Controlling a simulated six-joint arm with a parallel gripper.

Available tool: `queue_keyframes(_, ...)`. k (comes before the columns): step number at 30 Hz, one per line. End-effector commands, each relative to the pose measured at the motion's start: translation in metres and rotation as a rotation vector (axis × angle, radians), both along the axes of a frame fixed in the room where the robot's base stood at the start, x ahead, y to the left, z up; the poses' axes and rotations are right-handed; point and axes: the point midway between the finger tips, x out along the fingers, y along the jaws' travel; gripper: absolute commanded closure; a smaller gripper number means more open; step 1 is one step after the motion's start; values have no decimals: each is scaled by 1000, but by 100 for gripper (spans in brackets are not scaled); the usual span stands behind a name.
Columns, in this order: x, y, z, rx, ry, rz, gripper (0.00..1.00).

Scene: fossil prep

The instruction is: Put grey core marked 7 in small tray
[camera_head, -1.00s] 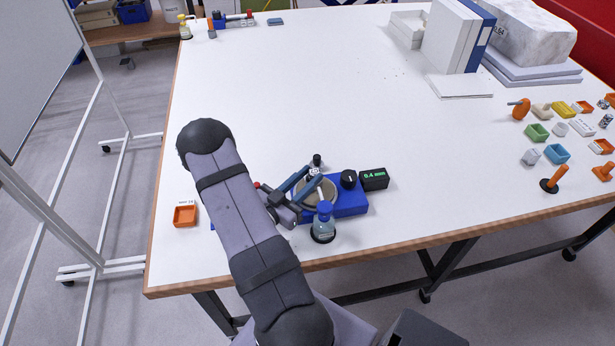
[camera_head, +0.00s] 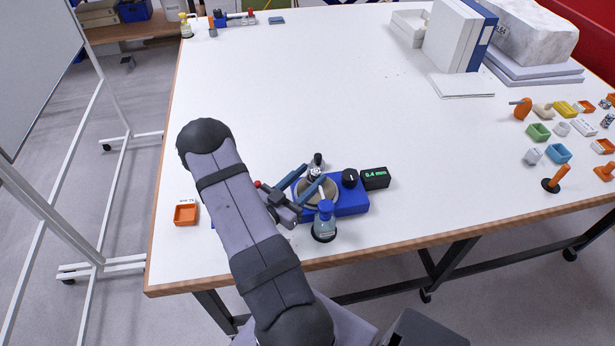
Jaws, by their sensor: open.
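A small grey-white piece (camera_head: 316,173), perhaps the grey core, sits at the round plate (camera_head: 322,198) of a blue machine. I cannot read a 7 on it. My gripper (camera_head: 314,174) is open, with its two blue fingers low over the plate, one on each side of this piece. I cannot tell whether they touch it. A small orange tray (camera_head: 177,221) with a label behind it lies at the table's left side and looks empty. My arm hides part of the machine.
Several small trays, pieces and orange tools are at the right edge. Binders (camera_head: 450,38) stand at the back. The middle table is clear.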

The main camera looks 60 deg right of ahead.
Motion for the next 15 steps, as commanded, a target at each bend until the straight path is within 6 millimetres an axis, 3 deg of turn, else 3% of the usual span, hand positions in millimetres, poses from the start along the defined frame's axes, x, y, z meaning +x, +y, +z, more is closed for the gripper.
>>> queue_keyframes(15, 8, 59, 2, 0, 0, 1, 55)
